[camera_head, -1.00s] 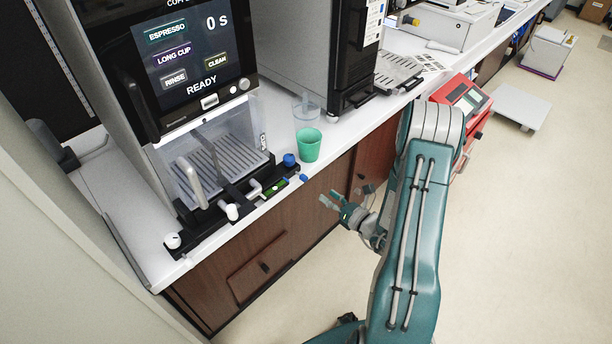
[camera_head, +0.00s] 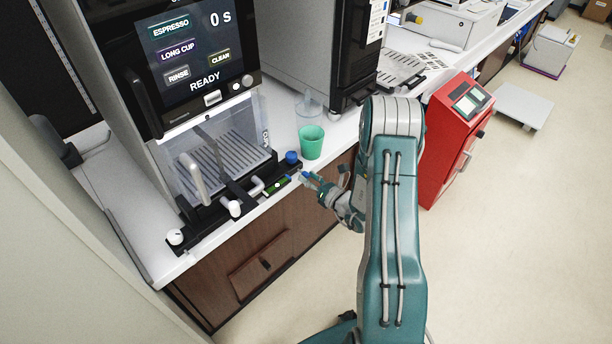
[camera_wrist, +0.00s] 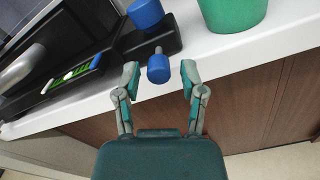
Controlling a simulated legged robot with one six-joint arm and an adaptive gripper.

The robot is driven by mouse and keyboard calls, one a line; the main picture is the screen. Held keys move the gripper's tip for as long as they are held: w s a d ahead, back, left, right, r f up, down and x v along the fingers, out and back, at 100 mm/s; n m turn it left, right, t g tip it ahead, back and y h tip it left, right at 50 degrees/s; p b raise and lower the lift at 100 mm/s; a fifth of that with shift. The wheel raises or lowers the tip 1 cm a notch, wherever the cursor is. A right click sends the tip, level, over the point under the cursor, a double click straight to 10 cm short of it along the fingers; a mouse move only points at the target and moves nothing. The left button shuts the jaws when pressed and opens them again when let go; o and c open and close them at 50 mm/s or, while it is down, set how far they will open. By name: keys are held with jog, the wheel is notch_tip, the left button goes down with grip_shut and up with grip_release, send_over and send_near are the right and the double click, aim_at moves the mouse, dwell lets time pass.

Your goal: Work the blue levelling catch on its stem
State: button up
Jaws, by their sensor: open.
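A small blue catch (camera_wrist: 158,69) sits on a short metal stem at the front edge of the black base (camera_wrist: 165,35), past the counter edge. In the wrist view it lies between the two fingertips of my gripper (camera_wrist: 160,74). The fingers are open, with a visible gap on both sides of the catch. In the head view my gripper (camera_head: 311,180) is at the base's right front corner, and its fingers largely cover the catch. A second, larger blue knob (camera_wrist: 146,13) stands on top of the base; it also shows in the head view (camera_head: 292,157).
A green cup (camera_head: 311,142) stands close behind the gripper, with a clear cup (camera_head: 309,105) beyond it. A green level strip (camera_head: 277,186) lies on the base left of the catch. The coffee machine (camera_head: 190,60) rises behind. Wooden cabinet fronts (camera_head: 265,262) are below the counter.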

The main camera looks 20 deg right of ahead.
grip_shut()
jog(key=shift+w+a, duration=0.15)
jog(key=shift+w, duration=0.25)
jog(key=shift+o, duration=1.1)
grip_release()
